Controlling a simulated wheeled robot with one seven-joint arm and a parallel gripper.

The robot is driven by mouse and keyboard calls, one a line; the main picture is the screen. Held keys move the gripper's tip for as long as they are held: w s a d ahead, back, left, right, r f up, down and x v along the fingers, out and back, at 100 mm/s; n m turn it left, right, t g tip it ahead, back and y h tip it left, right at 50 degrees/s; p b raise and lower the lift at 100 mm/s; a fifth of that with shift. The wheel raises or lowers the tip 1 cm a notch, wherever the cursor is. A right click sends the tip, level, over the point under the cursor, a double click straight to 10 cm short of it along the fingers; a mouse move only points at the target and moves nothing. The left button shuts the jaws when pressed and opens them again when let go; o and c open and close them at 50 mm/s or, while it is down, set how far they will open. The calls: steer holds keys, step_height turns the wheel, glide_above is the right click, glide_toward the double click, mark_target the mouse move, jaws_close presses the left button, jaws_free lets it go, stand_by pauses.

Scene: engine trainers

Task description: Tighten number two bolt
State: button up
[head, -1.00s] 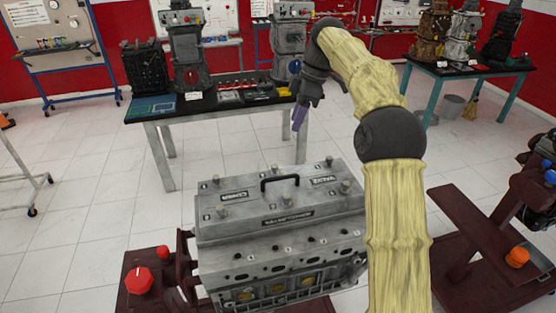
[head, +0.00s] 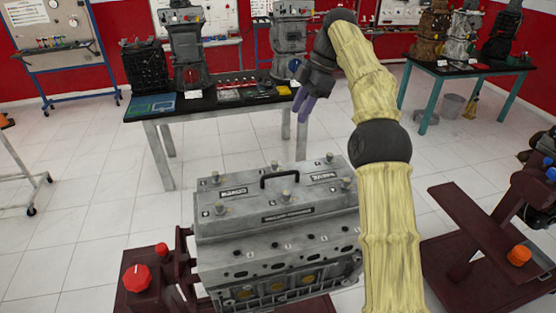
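The engine block (head: 280,255) stands on a dark red stand, with a grey valve cover (head: 250,215) on top. Several bolts stick up from the cover: far left (head: 215,178), far middle (head: 273,167), far right (head: 328,158), near left (head: 220,209), near middle (head: 286,196) and near right (head: 346,184). Small labels sit beside the bolts, too small to read, so I cannot tell which is number two. My gripper (head: 303,108) hangs above and beyond the cover, apart from it. Its two purple fingers point down, slightly apart, with nothing seen between them.
A black handle (head: 279,178) rises from the cover's middle. Behind is a black-topped table (head: 205,105) with trays of tools and engine models. A red knob (head: 137,278) is at lower left. Another dark red stand (head: 480,235) is at right. The floor between is clear.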

mark_target(276, 162)
steer(key=b+x, duration=0.4)
steer(key=x, duration=1.1)
steer(key=shift+s+a+f, duration=0.1)
steer(key=shift+f, duration=0.3)
steer(key=shift+b, duration=0.3)
jaws_close()
